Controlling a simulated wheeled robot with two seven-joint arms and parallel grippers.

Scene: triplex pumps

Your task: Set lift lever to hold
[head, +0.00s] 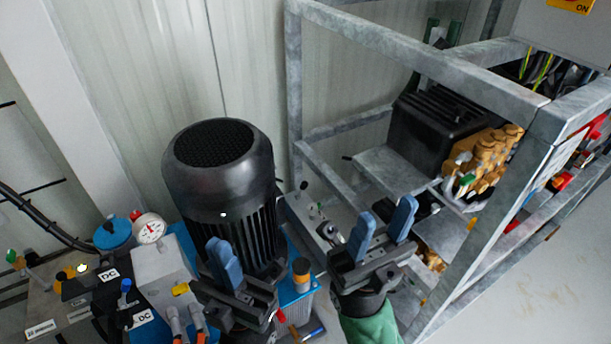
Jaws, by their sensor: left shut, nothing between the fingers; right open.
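I cannot tell for certain which part is the lift lever. A small lever with a dark knob (303,186) stands on a grey panel (296,205) just right of the black motor. Small levers or valves also stand at the lower left. My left gripper (219,246) has its blue fingers together, with nothing between them, in front of the motor's lower part. My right gripper (383,222) is open and empty, its two blue fingers apart, in front of the steel frame and right of the grey panel. The arms and grippers hide part of the equipment behind them.
The black ribbed motor (218,170) stands between the wall and my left gripper. A pressure gauge (149,228) and a blue cap (113,233) are at left. A galvanized frame (293,85) encloses a brass-coloured pump (487,155). Floor at right (540,280) is clear.

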